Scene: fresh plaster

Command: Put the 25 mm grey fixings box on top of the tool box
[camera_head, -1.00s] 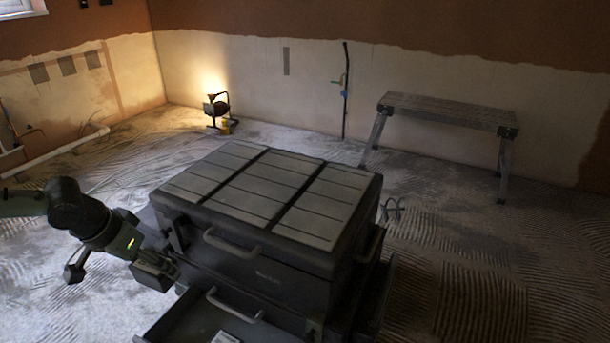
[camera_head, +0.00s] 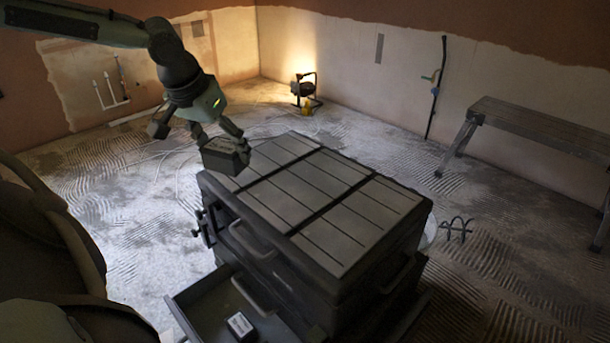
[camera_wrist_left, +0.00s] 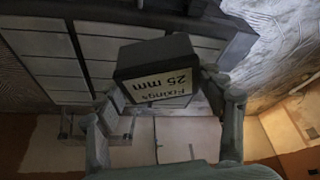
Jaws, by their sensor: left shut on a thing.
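The grey fixings box (camera_head: 226,155) is held in my left gripper (camera_head: 222,142), which is shut on it. The dark tool box (camera_head: 335,262) stands in the middle, with a ribbed grey lid (camera_head: 318,200). The held box is at the lid's back left corner, seemingly above it; the gap cannot be told. The tool box lid (camera_wrist_left: 60,50) also shows in the wrist view. My right gripper is not in view.
A drawer (camera_head: 200,300) is open at the tool box's front, with a small labelled box (camera_head: 241,326) in it. The lid top is bare. A work lamp (camera_head: 304,88) stands by the back wall, and a metal trestle bench (camera_head: 540,125) is at the right.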

